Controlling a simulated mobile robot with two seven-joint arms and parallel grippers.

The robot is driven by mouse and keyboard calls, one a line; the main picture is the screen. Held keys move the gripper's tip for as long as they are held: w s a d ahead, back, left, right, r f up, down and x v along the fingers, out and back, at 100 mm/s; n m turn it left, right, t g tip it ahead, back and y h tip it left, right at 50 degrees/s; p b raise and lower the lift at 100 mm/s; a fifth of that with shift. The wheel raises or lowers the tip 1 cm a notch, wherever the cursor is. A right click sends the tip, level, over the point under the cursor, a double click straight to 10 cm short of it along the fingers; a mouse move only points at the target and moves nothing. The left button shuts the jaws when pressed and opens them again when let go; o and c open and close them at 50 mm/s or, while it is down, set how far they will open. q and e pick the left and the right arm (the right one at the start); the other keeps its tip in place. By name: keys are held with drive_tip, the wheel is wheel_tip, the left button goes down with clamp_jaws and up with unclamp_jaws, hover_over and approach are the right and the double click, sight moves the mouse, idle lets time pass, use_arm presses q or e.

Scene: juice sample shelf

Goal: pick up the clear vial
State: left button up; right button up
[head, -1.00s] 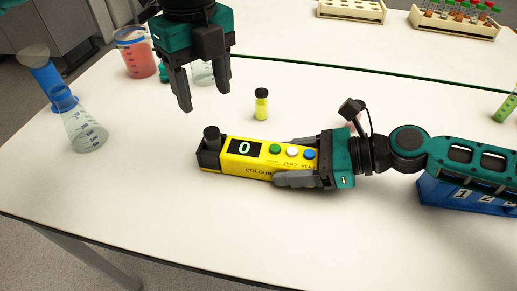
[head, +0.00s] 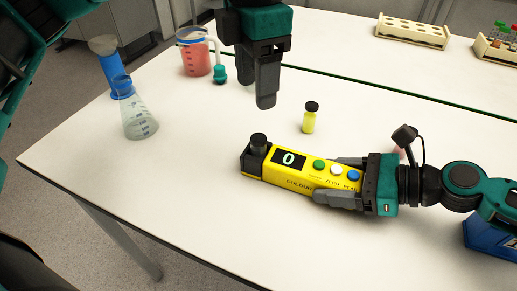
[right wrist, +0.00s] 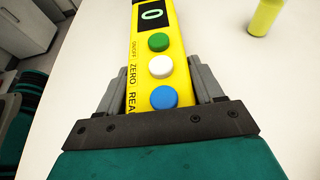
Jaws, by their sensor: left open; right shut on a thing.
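I cannot make out a clear, empty vial. A small vial (head: 309,120) with yellow-green contents and a black cap stands upright behind the yellow colorimeter; its lower part shows at the top right of the right wrist view (right wrist: 265,16). My left gripper (head: 265,101) is open and empty above the table, left of this vial, its fingers nearly in line in the head view. My right gripper (head: 345,180) is shut on the yellow colorimeter (head: 290,177), which lies on the table with its display reading 0. The colorimeter also shows between the fingers in the right wrist view (right wrist: 155,50).
A conical flask (head: 138,120) and a blue-based cylinder (head: 112,75) stand at left. A beaker of red liquid (head: 195,58) stands behind. Wooden racks (head: 412,32) are at the back; one holds capped tubes. A blue numbered box (head: 490,238) is at right. The front-left tabletop is clear.

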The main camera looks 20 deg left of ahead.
use_arm(q)
drive_tip(key=m, duration=0.7)
hover_over(259, 138)
drive_tip(key=f, duration=0.6)
drive_tip(key=shift+s+a, duration=0.25)
drive_tip(key=shift+s, duration=0.05)
drive_tip(key=shift+w+d+f, duration=0.1)
drive_tip(key=shift+w+f, duration=0.1)
drive_tip(key=shift+f, duration=1.1)
drive_tip(key=shift+w+d+f, duration=0.1)
drive_tip(key=shift+w+f, duration=0.05)
drive_tip(key=shift+f, duration=1.1)
clamp_jaws()
use_arm(e)
drive_tip(key=o, duration=1.4)
use_arm(q)
wheel_tip(259, 138, up, 10)
use_arm(e)
drive_tip(key=shift+d, duration=0.1)
